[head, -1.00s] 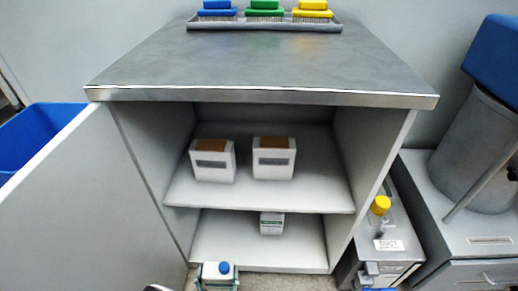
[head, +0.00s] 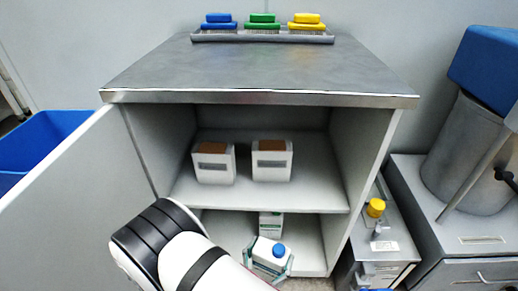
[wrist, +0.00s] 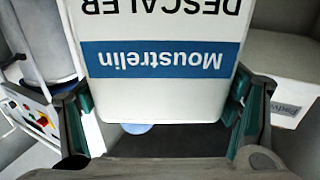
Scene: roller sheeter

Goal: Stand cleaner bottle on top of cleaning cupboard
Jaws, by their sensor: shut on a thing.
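The cleaner bottle (head: 268,247) is white with a blue cap. My gripper (head: 270,260) is shut on it, with one finger on each side, in front of the cupboard's lower compartment. In the wrist view the bottle (wrist: 165,25) fills the upper middle, its blue-banded label reading "Moustrelin DESCALER" upside down between the green-padded fingers of my gripper (wrist: 162,112). The bottle's base is not clear in the head view. The cleaning cupboard (head: 260,70) has a grey, mostly bare top, and its door (head: 75,205) stands open at the left.
A tray (head: 262,37) with blue, green and yellow brushes lies along the cupboard top's back edge. Two white boxes (head: 213,165) stand on the middle shelf; a smaller carton (head: 271,223) stands below, behind the bottle. A blue bin (head: 40,145) is at the left, machines at the right.

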